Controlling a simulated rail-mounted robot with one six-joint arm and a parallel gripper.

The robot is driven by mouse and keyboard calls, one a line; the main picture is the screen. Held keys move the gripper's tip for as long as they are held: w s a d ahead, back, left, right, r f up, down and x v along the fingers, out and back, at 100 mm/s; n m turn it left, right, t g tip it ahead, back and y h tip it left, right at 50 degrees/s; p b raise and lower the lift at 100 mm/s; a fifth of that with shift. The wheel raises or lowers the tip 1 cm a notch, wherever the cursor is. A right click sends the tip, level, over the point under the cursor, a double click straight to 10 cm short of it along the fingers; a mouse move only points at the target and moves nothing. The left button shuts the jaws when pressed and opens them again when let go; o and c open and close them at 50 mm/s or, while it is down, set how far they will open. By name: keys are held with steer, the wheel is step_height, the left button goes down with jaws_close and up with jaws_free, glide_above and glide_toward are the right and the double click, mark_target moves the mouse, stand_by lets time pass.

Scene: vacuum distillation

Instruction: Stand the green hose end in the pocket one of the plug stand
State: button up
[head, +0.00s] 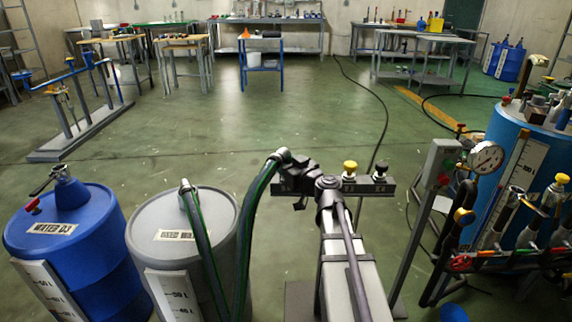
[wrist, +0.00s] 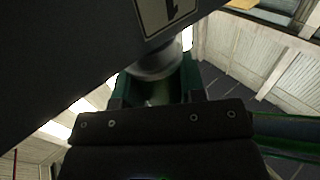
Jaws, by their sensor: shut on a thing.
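The green hose (head: 249,212) rises from the front of the head view and bends over at the stand. My gripper (head: 290,160) is shut on its end, at the left end of the dark plug stand (head: 364,188). In the wrist view, the hose (wrist: 290,127) runs off to the right, and my gripper (wrist: 155,95) shows dark, with green around a pale round part. The stand (wrist: 70,60) fills the upper left there, with a plate (wrist: 165,12) marked 1 close above the grip. Whether the hose end sits in the pocket is hidden.
A grey drum (head: 180,240) with another green hose and a blue drum (head: 75,245) stand at left. A gauge post (head: 425,220) and valve pipework crowd the right.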

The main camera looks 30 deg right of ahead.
steer(key=shift+f+b, duration=0.95)
steer(key=shift+f, duration=0.05)
steer(key=o, duration=1.2)
steer(key=shift+r, duration=0.1)
steer(key=shift+o, duration=0.2)
steer(key=s+d, duration=0.2)
steer(key=s, duration=0.8)
steer(key=shift+s, duration=0.3)
